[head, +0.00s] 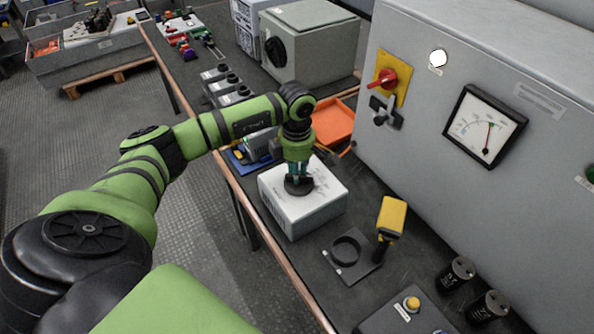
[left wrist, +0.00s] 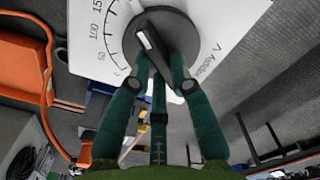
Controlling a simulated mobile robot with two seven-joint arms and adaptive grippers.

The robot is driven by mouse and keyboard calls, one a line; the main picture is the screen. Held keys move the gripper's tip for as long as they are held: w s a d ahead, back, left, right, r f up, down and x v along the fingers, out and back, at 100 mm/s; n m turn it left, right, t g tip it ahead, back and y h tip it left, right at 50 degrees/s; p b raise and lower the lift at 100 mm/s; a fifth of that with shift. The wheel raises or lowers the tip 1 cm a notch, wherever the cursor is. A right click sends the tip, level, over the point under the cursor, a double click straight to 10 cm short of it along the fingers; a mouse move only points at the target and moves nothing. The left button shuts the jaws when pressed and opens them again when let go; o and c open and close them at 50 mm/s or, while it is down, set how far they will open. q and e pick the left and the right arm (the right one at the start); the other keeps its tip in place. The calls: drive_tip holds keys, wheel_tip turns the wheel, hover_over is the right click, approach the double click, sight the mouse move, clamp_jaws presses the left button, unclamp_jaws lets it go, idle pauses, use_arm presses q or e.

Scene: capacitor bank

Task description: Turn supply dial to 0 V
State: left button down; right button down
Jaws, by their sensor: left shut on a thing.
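The supply is a white box (head: 310,216) on the dark bench, with a black round dial (head: 299,188) on its top face. In the left wrist view the dial (left wrist: 185,28) has a raised bar with a pale pointer line, beside a printed scale (left wrist: 106,33) showing 50, 100 and part of a higher number. The pale line points up and left in that view; its exact reading is unclear. My left gripper (head: 298,176) is over the dial, shut on its bar with a finger on each side (left wrist: 160,66). My right gripper is not in view.
A grey cabinet (head: 440,75) with a red switch (head: 386,79) and a needle meter (head: 484,126) stands behind. An orange tray (head: 333,122) is beyond the box. A yellow-headed tool (head: 391,217), ringed black plate (head: 350,258) and black cylinders (head: 457,272) (head: 489,307) are nearer right.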

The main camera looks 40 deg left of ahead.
use_arm(q)
drive_tip(key=n+b, duration=0.1)
drive_tip(key=n, duration=0.3)
drive_tip(key=shift+s, duration=0.2)
drive_tip(key=n+b, duration=0.1)
drive_tip(key=n, duration=0.5)
drive_tip(key=shift+s+d, duration=0.1)
drive_tip(key=n, duration=0.4)
drive_tip(key=shift+s+d+n, duration=0.1)
drive_tip(key=shift+d+n, duration=0.05)
drive_tip(key=shift+n, duration=0.15)
drive_tip(key=n, duration=0.4)
drive_tip(key=shift+d+n, duration=0.15)
drive_tip(key=shift+n, duration=0.25)
drive_tip(key=c, duration=1.1)
unclamp_jaws()
